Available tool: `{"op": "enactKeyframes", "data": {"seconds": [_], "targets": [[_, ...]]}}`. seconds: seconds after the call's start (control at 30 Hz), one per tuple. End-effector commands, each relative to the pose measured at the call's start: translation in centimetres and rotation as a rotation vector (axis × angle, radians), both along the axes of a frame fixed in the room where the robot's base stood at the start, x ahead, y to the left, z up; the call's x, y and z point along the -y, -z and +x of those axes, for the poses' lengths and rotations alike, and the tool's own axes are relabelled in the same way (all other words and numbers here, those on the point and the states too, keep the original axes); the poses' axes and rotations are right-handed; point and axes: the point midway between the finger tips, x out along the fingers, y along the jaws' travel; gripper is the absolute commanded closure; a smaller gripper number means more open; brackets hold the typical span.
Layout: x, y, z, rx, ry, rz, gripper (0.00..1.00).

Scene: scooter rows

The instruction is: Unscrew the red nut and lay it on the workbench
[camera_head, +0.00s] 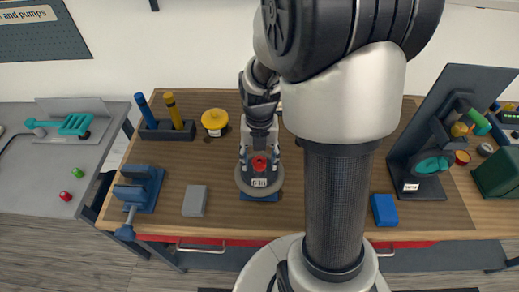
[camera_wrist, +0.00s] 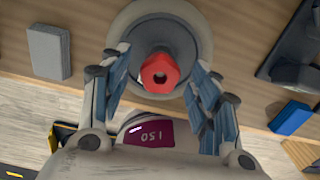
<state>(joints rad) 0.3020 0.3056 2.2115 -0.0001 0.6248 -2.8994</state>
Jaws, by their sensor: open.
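The red nut (camera_wrist: 160,72) sits on a dark post in the middle of a round grey base in the wrist view. In the head view the red nut (camera_head: 259,165) shows just below my gripper (camera_head: 259,158). In the wrist view my gripper (camera_wrist: 156,92) is open, with one blue-padded finger on each side of the nut and gaps between. Contact with the nut is not visible. The wooden workbench (camera_head: 300,220) carries the base, which stands partly over a blue block or plate (camera_head: 262,197).
A grey block (camera_head: 195,201) and a blue vise (camera_head: 140,190) lie to the left. A yellow-topped pot (camera_head: 214,121) and a holder with blue and yellow sticks (camera_head: 167,130) stand behind. A blue block (camera_head: 384,210) and dark stand (camera_head: 418,170) are right. Bench is bare between grey block and base.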

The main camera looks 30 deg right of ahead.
Motion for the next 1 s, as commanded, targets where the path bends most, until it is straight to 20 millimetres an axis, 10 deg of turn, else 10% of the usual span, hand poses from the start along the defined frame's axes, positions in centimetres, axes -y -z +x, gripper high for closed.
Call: {"op": "enactKeyframes", "data": {"seconds": [0.5,1.0], "targets": [[0.0,-9.7,0.1,0.004,0.0,-0.001,0.44],[0.0,-11.6,0.0,-0.001,0.0,0.001,0.44]]}}
